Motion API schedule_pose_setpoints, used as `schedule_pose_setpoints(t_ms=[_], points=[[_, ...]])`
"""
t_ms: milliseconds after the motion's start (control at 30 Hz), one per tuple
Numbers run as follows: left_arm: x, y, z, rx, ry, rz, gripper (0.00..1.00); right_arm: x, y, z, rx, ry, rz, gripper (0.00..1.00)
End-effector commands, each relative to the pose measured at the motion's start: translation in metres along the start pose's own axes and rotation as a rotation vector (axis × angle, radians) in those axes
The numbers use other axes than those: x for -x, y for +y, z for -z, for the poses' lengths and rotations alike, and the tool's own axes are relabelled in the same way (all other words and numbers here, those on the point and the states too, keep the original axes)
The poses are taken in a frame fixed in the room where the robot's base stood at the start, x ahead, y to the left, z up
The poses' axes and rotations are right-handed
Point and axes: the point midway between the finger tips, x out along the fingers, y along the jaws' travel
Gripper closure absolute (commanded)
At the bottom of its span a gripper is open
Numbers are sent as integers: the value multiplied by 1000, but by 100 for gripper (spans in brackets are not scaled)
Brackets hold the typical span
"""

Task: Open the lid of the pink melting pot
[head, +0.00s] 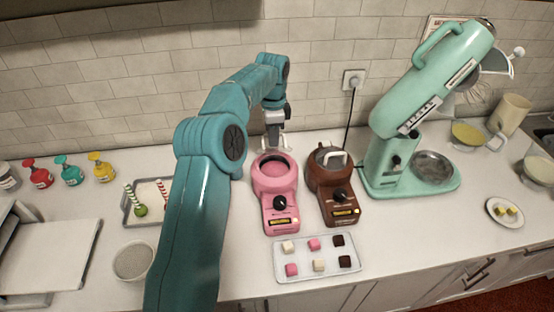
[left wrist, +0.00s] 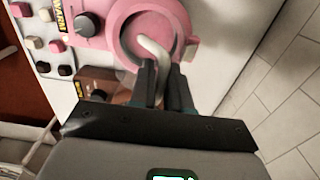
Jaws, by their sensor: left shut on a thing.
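The pink melting pot (head: 281,212) stands on the white counter with its dial facing the front. Its round pink bowl shows in the head view, and its rim also shows in the left wrist view (left wrist: 120,22). My left gripper (head: 275,145) is above the pot's far rim, pointing down. In the left wrist view its dark fingers (left wrist: 160,85) are shut on the pale curved lid handle (left wrist: 153,48). The handle is near the far rim in the head view. The clear lid is hard to make out, so its exact tilt cannot be told. My right gripper is out of view.
A brown melting pot (head: 336,200) with a white lid handle stands close on the right. A tray (head: 318,270) of coloured cubes lies in front. A mint stand mixer (head: 385,165) is further right. A tiled wall rises close behind the pots.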

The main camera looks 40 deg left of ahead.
Motion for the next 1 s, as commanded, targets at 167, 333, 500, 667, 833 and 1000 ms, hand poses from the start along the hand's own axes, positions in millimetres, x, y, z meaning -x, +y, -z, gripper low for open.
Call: schedule_pose_setpoints(t_ms=[167,333,500,667,833,1000], points=[[1,-7,0,2,-2,2,89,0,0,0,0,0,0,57],[6,-20,0,2,-3,2,89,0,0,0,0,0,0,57],[9,-24,-1,1,-2,0,89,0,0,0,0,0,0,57],[10,-24,-1,1,-2,-1,89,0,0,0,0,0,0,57],[10,-24,-1,1,-1,-1,66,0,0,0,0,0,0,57],[10,-24,-1,0,-1,-1,28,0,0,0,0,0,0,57]])
